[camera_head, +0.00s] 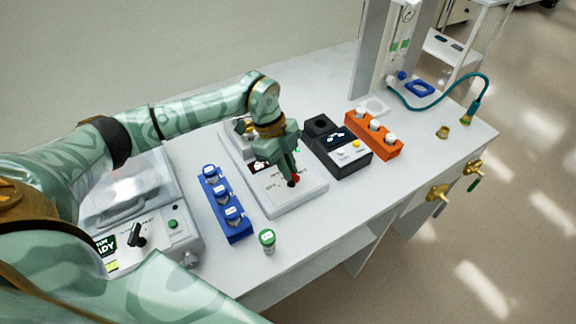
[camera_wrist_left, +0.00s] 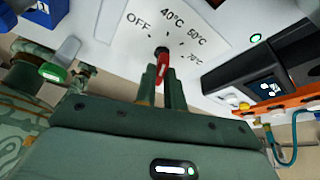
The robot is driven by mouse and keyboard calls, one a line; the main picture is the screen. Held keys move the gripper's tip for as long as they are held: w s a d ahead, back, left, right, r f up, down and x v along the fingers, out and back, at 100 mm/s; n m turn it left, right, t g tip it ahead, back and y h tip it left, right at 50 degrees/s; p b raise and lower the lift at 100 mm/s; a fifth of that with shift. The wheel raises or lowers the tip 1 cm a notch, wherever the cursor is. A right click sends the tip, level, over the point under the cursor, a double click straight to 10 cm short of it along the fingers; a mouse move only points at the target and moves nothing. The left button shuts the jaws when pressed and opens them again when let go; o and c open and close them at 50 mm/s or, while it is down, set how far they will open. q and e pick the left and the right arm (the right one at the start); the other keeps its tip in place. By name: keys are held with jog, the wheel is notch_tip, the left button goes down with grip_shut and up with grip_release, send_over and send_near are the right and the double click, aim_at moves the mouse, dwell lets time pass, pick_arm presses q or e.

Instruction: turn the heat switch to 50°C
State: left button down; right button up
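The heat switch is a small red knob (camera_wrist_left: 162,66) on a white panel (camera_wrist_left: 215,22) marked OFF, 40°C, 50°C and 70°C. In the head view its red part (camera_head: 294,181) shows low on the white heating device (camera_head: 300,202). My left gripper (camera_head: 291,178) reaches down over this device. In the left wrist view the fingertips (camera_wrist_left: 161,78) are close on both sides of the red knob and seem to touch it. The knob's dark end points up in that view, towards the side between OFF and 40°C; its exact setting is hard to read. My right gripper is not in view.
A blue rack (camera_head: 239,234) with white-labelled vials stands left of the device, a green-capped vial (camera_head: 267,241) near the front edge. Right are a black device (camera_head: 352,167) and an orange rack (camera_head: 386,151). A clear-lidded machine (camera_head: 187,235) stands far left.

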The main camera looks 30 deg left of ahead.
pick_arm(q)
jog(key=shift+m, duration=0.3)
jog(key=m, duration=0.1)
jog(key=m+g+p, duration=0.1)
jog(key=shift+w+r+m+y, duration=0.1)
jog(key=shift+w+m+y, duration=0.15)
jog(key=shift+m+y, duration=0.05)
jog(key=m+g, duration=0.1)
jog(key=m, duration=0.1)
jog(key=m+y, duration=0.1)
jog(key=m, duration=0.2)
jog(key=shift+w+d+g+p, duration=0.15)
jog(key=shift+g+p, duration=0.2)
jog(key=shift+g, duration=0.05)
jog(key=shift+m, duration=0.4)
jog(key=c, duration=1.5)
grip_release()
jog(key=v, duration=1.6)
jog(key=shift+w+d+p, duration=0.2)
jog(key=shift+p, duration=0.1)
